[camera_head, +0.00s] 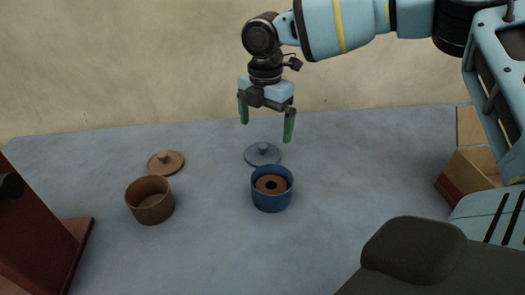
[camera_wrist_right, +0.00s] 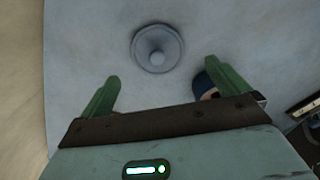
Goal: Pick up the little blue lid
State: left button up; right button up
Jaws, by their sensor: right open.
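The little blue lid (camera_head: 262,154) lies flat on the table with its round knob up, just behind the blue pot. It also shows in the right wrist view (camera_wrist_right: 157,48), ahead of the fingertips and between their lines. My right gripper (camera_head: 266,131) is open and empty, with its green fingers pointing down above the lid, apart from it. In the right wrist view the two green fingers (camera_wrist_right: 167,72) are spread wide. My left gripper is not in view.
The blue pot (camera_head: 271,199) holds a brown ring-shaped roll (camera_head: 271,184). A brown pot (camera_head: 150,207) and brown lid (camera_head: 166,163) stand to the left. An open box (camera_head: 466,174) is at the right edge, and a dark red object (camera_head: 35,235) at the left. The blue-grey table (camera_head: 215,240) is otherwise clear.

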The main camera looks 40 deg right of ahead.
aim_at(263, 145)
jog(key=shift+f, duration=0.95)
jog(key=shift+w+a+f, duration=0.1)
jog(key=shift+w+f, duration=0.05)
jog(key=shift+f, duration=1.15)
jog(key=shift+w+a+f, duration=0.1)
jog(key=shift+f, duration=1.2)
jog(key=c, duration=0.8)
jog(key=shift+r, duration=0.1)
jog(key=shift+r, duration=0.6)
notch_tip(263, 145, up, 27)
jog(key=p, duration=0.2)
jog(key=shift+f+p, duration=0.15)
jog(key=shift+p, duration=0.25)
